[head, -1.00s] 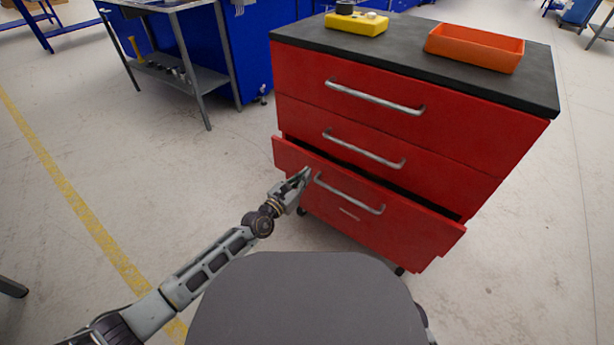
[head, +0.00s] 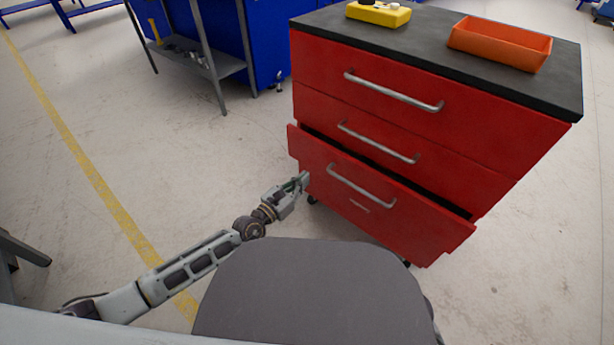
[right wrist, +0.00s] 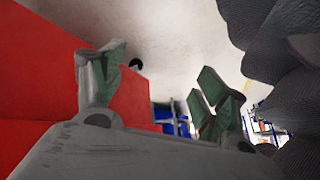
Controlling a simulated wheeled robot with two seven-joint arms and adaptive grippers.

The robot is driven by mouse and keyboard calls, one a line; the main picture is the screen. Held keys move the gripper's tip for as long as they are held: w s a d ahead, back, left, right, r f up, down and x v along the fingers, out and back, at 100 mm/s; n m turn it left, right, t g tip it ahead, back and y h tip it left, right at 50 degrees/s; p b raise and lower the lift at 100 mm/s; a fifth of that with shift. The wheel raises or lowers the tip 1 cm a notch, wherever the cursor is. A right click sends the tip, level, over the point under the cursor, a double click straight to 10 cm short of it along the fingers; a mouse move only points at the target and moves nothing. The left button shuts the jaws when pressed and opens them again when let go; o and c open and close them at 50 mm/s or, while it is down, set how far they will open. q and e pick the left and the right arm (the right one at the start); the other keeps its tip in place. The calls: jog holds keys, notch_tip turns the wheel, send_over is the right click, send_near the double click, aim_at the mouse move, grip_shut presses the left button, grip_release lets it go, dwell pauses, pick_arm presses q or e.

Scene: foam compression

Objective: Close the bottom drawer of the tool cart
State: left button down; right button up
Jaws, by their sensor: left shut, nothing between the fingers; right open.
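The red tool cart (head: 420,115) stands at the right in the head view. Its bottom drawer (head: 400,215) is partly out, with a dark gap above its front panel. The drawer's metal handle (head: 361,186) faces me. My left gripper (head: 304,179) is shut and empty, its tips at the left edge of the drawer front. I cannot tell whether they touch it. My right gripper (right wrist: 165,78) is open in the right wrist view, with nothing seen between its fingers and a red surface, likely the cart, at the left. It is not visible in the head view.
The upper two drawers look shut. A yellow box (head: 378,14) and an orange tray (head: 500,42) sit on the cart's dark top. A grey workbench (head: 215,65) stands at the back left. The floor (head: 180,150) left of the cart is clear.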

pick_arm(q)
jog(key=shift+s+a, duration=0.3)
jog(key=shift+s, duration=0.15)
